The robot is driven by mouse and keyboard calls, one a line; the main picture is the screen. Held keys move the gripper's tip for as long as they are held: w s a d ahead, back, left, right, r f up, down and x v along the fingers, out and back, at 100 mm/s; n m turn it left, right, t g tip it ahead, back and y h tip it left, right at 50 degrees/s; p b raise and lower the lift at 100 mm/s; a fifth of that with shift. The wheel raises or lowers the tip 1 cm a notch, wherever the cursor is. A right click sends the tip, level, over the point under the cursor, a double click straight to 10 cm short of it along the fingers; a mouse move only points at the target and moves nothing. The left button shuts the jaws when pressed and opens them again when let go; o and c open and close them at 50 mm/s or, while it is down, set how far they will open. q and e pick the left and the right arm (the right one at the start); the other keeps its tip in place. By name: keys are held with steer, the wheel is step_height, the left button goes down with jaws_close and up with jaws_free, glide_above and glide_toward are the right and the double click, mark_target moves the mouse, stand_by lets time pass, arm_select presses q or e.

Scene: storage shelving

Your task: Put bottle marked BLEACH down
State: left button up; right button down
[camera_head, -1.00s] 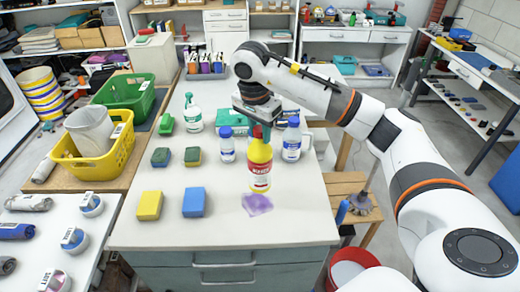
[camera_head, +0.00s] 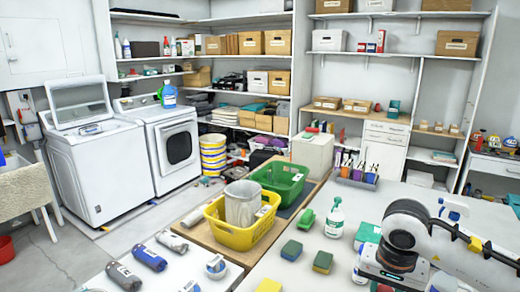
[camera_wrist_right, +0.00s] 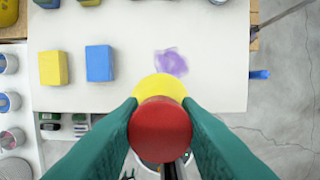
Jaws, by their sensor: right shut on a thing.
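The yellow bottle (camera_wrist_right: 160,84) with a red cap (camera_wrist_right: 160,128) is held between the green fingers of my right gripper (camera_wrist_right: 160,112) in the right wrist view. The fingers are shut on it. I look down on its cap, so its label and base are hidden, and I cannot tell whether the base touches anything. It overlaps the front edge of the white worktop (camera_wrist_right: 215,85) in that view, close to a purple stain (camera_wrist_right: 171,62). In the head view my right arm comes in at the lower right, with the bottle out of sight. My left gripper is not in view.
A yellow sponge (camera_wrist_right: 54,68) and a blue sponge (camera_wrist_right: 99,63) lie left of the stain. A green-topped spray bottle (camera_head: 335,218) stands farther back on the worktop. A yellow basket (camera_head: 242,235) and green basket (camera_head: 280,182) stand to the left. Worktop around the stain is clear.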

steer(key=s+a+f+n+y, duration=0.1)
steer(key=s+a+f+n, duration=0.1)
steer(key=s+a+n, duration=0.3)
steer(key=shift+s+a+f+n, duration=0.15)
steer(key=shift+s+a+n, duration=0.05)
steer(key=shift+s+n, duration=0.35)
steer(key=shift+w, duration=0.1)
